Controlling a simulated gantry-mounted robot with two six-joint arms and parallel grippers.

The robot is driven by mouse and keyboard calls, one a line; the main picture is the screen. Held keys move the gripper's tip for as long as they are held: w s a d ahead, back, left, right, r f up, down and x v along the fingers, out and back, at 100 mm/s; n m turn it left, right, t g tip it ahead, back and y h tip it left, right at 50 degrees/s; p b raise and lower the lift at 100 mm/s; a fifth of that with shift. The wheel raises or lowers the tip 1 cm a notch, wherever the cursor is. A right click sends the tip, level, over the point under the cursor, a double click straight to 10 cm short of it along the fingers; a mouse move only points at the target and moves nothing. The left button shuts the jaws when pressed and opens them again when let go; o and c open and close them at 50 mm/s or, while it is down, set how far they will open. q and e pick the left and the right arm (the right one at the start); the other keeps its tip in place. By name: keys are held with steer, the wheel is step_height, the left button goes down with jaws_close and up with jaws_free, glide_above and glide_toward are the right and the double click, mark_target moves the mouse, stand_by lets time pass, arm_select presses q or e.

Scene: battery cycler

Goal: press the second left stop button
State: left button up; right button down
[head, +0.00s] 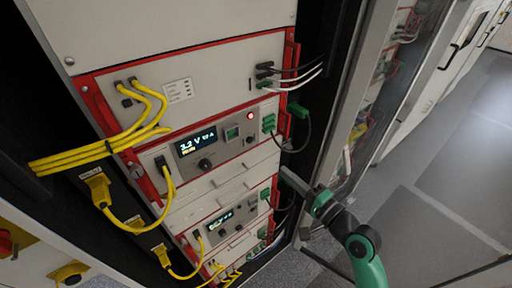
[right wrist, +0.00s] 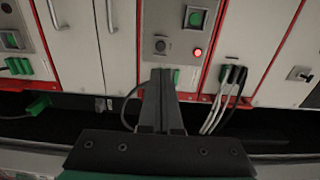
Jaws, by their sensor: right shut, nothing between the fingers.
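The upper cycler unit has a lit display (head: 201,141), a green square button (head: 231,133) and a small round red light or button (head: 250,116). In the right wrist view the green square button (right wrist: 196,18) and the glowing red spot (right wrist: 197,52) are above and right of my fingertips. A lower unit with a lit display (head: 221,221) is below. No stop label is readable. My right gripper (head: 286,176) is shut and empty, right of the units' front; its fingertips (right wrist: 161,73) overlap the lower panel edge in the wrist view. My left gripper is not in view.
Yellow cables (head: 100,152) cross the left side of the units. Black and white leads (head: 290,78) and green plugs (head: 298,110) stick out at the right. A red knob (head: 5,243) on yellow is at the lower left. Open floor (head: 420,220) is at the right.

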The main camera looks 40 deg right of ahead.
mark_target(250, 141)
steer(key=w, duration=0.9)
steer(key=w+d, duration=0.1)
steer(key=w, duration=0.4)
steer(key=shift+d, duration=0.1)
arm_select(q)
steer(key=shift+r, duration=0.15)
